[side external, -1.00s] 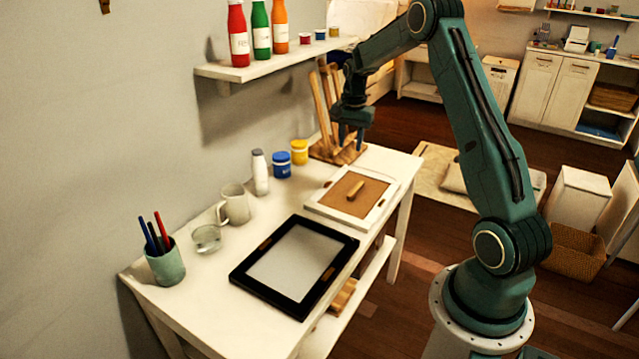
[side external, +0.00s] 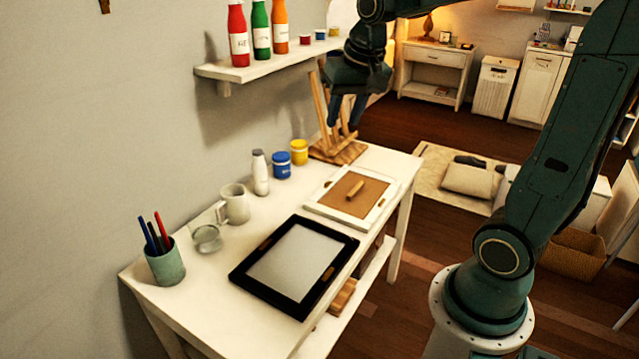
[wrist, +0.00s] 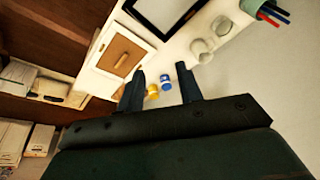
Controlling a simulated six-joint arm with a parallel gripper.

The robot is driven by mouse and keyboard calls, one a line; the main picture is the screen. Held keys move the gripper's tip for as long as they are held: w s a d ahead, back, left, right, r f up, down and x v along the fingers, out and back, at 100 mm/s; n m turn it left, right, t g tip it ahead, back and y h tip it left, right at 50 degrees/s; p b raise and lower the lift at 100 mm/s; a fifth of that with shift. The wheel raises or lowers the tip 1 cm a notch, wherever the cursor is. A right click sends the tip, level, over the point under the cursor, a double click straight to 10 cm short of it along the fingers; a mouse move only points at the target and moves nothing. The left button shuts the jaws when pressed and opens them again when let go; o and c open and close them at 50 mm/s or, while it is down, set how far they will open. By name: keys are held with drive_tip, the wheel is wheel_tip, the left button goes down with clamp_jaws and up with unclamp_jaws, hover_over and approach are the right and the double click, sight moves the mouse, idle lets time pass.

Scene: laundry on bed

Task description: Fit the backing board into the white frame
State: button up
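The white frame (side external: 382,206) lies flat on the white table, right of the black frame. The brown backing board (side external: 370,196) lies within the frame's opening, with a small wooden handle (side external: 355,190) on top. I cannot tell how deep the board sits. In the wrist view the white frame (wrist: 91,53) and board (wrist: 108,52) show at upper left, ahead of the fingers. My gripper (side external: 347,112) is above the far end of the table, in front of the wooden stand, clear of frame and board. Its two fingers (wrist: 160,88) are apart with nothing held between them.
A black frame (side external: 256,284) with a grey panel lies nearer the camera. Blue (side external: 281,166) and yellow (side external: 299,152) jars, a white bottle (side external: 260,173), a mug (side external: 236,203), a glass (side external: 207,239) and a pen cup (side external: 166,264) line the wall side. A shelf (side external: 268,63) overhangs. A wooden stand (side external: 338,150) is at the far end.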

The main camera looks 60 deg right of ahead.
drive_tip(key=s+a+n+t, duration=0.1)
drive_tip(key=s+a+n, duration=0.2)
drive_tip(key=s, duration=0.4)
drive_tip(key=s+a+n+t+y, duration=0.1)
drive_tip(key=s+a+n, duration=0.3)
drive_tip(key=s+a, duration=0.2)
drive_tip(key=shift+s+a+f, duration=0.15)
drive_tip(key=shift+s+f, duration=0.25)
drive_tip(key=shift+s, duration=0.55)
